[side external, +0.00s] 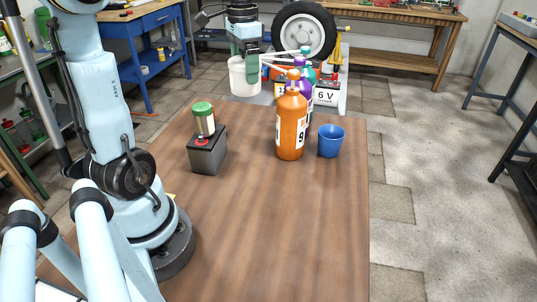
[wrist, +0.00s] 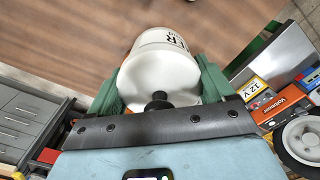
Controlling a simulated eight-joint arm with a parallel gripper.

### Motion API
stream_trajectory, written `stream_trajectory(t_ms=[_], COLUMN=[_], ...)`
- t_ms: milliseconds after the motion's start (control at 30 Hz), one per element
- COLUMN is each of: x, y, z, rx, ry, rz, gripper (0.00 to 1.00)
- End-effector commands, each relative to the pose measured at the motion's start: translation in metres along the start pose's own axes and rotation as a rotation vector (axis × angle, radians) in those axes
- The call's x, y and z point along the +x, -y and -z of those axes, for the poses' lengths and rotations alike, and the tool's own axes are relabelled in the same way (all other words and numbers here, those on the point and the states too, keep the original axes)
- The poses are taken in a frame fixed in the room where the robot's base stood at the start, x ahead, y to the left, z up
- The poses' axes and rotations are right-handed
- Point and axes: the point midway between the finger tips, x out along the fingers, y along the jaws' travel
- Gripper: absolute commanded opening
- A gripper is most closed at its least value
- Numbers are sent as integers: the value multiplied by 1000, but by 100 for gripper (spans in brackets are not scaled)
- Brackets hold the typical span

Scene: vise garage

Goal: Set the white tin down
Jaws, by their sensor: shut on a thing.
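The white tin (side external: 243,77) is at the far end of the wooden table in the side view. My gripper (side external: 251,66) is shut on it, with a green finger showing at the tin's right side. In the wrist view the tin (wrist: 160,72), with dark lettering and a black knob on the near side, sits between the two green fingers of my gripper (wrist: 163,80). Its far end lies over the brown tabletop in that view. I cannot tell whether the tin's base touches anything.
On the wooden table (side external: 260,230) stand a dark box (side external: 207,152) with a green-lidded jar (side external: 203,119), an orange bottle (side external: 291,125) with other bottles behind, and a blue cup (side external: 331,141). A wheel (side external: 304,32) and battery boxes stand beyond. The table's near part is clear.

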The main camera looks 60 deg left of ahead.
Motion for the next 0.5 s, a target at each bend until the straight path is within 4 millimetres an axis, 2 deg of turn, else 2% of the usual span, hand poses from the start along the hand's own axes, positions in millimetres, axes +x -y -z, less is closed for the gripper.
stream_trajectory(t_ms=[33, 200, 500], x=[-5, -9, 8], y=[-23, -85, -161], z=[3, 12, 30], rx=[76, 220, 75], ry=[0, 0, 0], rz=[-1, 0, 0], gripper=[31, 31, 31])
